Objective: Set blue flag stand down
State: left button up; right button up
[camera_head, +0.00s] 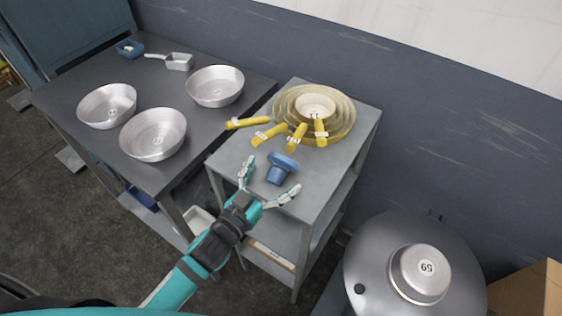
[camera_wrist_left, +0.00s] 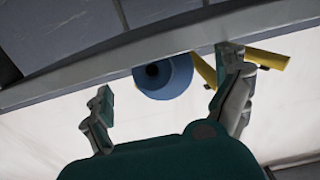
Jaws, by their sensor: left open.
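The blue flag stand (camera_head: 283,162) is at the front part of the grey cart top (camera_head: 327,168). It has a wide disc and a narrower body. I cannot tell whether its underside touches the surface. My left gripper (camera_head: 271,179) is open, with one finger to the left of the stand and the other to its lower right. In the left wrist view the stand (camera_wrist_left: 172,77) shows as a blue round shape with a dark hole. It lies between the two spread fingers (camera_wrist_left: 167,72), with gaps on both sides. My right gripper is not in view.
Nested yellow-handled round pans (camera_head: 347,117) fill the back of the cart top, handles pointing toward the stand. A dark table (camera_head: 75,92) at left holds metal bowls (camera_head: 153,134), a scoop (camera_head: 179,62) and a small blue container (camera_head: 130,49). A large metal lid (camera_head: 380,264) is at lower right.

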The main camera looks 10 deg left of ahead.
pick_arm(q)
jog(key=shift+x, duration=0.85)
jog(key=shift+s, duration=0.1)
jog(key=c, duration=1)
grip_shut()
jog(key=shift+r, duration=0.65)
jog(key=b+v, duration=0.5)
jog(key=v, duration=1.2)
jog(key=shift+s+a+f, duration=0.25)
jog(key=shift+s, duration=0.05)
